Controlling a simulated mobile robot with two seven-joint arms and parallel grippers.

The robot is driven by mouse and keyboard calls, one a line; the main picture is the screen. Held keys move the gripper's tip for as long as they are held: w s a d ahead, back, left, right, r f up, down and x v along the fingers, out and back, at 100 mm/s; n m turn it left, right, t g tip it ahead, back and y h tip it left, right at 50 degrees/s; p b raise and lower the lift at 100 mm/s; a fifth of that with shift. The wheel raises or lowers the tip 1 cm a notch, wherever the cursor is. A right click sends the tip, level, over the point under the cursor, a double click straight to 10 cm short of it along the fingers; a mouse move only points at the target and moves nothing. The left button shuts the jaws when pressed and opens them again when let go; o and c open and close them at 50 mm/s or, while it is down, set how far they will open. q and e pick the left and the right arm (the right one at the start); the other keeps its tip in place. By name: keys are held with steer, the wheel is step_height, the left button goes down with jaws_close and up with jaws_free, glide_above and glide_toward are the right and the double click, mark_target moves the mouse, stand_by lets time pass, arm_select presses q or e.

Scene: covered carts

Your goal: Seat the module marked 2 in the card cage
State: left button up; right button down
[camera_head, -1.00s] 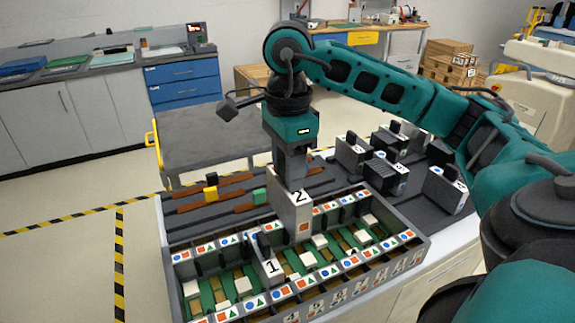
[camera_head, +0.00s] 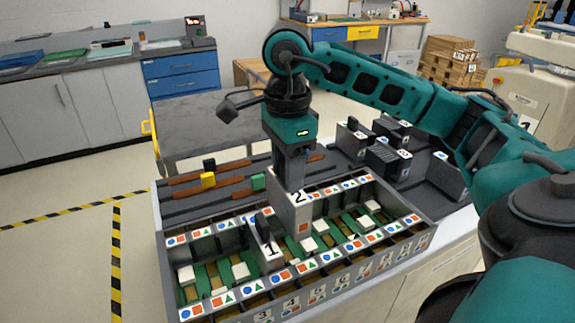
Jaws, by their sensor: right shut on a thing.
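The module marked 2 (camera_head: 290,213) is a grey-white upright block with an orange-red square on its face. My right gripper (camera_head: 290,180) is shut on its top and holds it upright over the middle of the card cage (camera_head: 340,278). Whether its lower end is inside a slot cannot be told. The module marked 1 (camera_head: 266,245) stands in the cage, just left of and nearer than module 2. The cage has rows of cards with coloured shapes along its slots and green boards inside. My left gripper is not in view.
Several dark modules (camera_head: 385,160) stand behind the cage at the right. Brown strips with a yellow block (camera_head: 208,180) and a green block (camera_head: 258,181) lie behind it at the left. A grey cart (camera_head: 205,130) stands beyond.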

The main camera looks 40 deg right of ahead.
steer(key=shift+f+b, duration=1.2)
steer(key=shift+f, duration=0.4)
steer(key=shift+f+b, duration=0.5)
steer(key=shift+f, duration=0.1)
steer(key=shift+f+b, duration=0.5)
steer(key=shift+f, duration=0.05)
steer(key=shift+f+b, duration=0.45)
steer(key=shift+f, duration=0.1)
steer(key=shift+f+b, duration=0.7)
steer(key=shift+f, duration=0.15)
steer(key=shift+f+b, duration=0.5)
steer(key=shift+f, duration=0.1)
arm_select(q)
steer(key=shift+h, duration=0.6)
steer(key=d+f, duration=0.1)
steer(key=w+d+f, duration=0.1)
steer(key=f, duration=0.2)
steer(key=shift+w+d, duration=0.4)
arm_select(e)
steer(key=shift+f, duration=0.15)
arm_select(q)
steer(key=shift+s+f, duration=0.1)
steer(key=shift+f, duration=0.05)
arm_select(e)
steer(key=shift+f, duration=0.1)
